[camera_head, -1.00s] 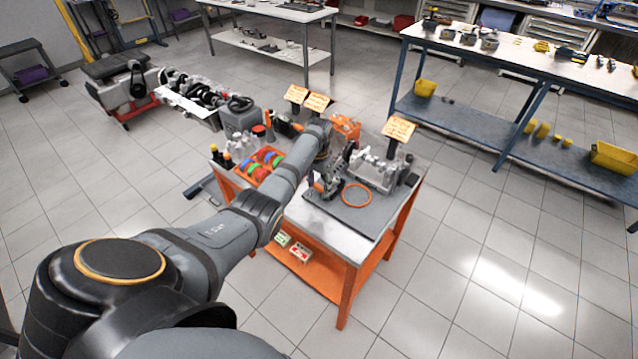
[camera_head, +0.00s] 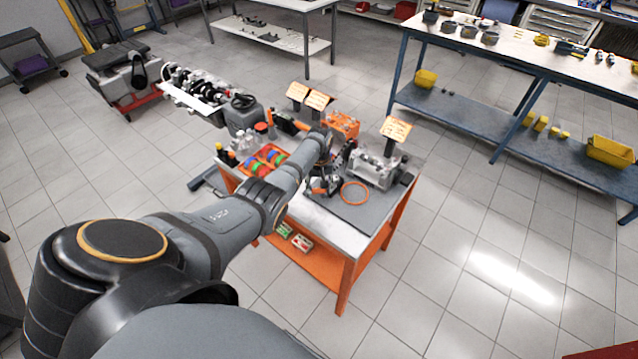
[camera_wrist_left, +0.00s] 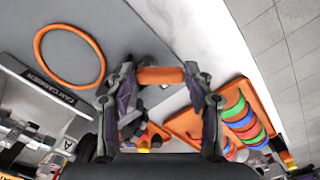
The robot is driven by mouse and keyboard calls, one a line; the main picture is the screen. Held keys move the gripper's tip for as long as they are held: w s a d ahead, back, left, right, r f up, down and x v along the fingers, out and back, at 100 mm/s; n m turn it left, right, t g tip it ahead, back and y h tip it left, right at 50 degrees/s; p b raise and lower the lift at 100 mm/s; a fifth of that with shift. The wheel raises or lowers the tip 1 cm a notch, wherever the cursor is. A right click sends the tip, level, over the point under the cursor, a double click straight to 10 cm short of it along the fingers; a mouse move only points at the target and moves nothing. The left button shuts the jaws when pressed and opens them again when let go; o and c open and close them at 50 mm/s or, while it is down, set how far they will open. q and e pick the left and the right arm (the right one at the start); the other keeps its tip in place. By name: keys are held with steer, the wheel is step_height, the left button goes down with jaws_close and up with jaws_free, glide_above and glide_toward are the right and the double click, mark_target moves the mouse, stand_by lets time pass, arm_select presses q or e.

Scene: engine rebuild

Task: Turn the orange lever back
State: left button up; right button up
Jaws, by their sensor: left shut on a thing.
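The orange lever (camera_wrist_left: 160,75) shows as a short orange bar in the left wrist view. It lies across between the fingertips of my left gripper (camera_wrist_left: 155,82), which is shut on it. In the head view my left gripper (camera_head: 324,185) is low over the workbench, left of the orange ring and beside the grey metal assembly (camera_head: 372,168). My arm hides most of the lever's surroundings there. My right gripper is not in view.
An orange ring (camera_head: 343,189) lies on the grey mat (camera_wrist_left: 111,30). A tray of coloured rings (camera_head: 251,170) stands left of my arm. Orange sign cards (camera_head: 396,129) stand behind. A blue-framed bench (camera_head: 450,118) is at the right, with open floor between.

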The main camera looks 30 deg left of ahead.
arm_select(q)
steer(key=n, duration=0.1)
steer(key=n+p, duration=0.1)
steer(key=n, duration=0.1)
steer(key=shift+s+d+r+n, duration=0.1)
steer(key=shift+d+n, duration=0.2)
steer(key=shift+d+n+p, duration=0.25)
steer(key=shift+n+p, duration=0.2)
steer(key=shift+n, duration=1.25)
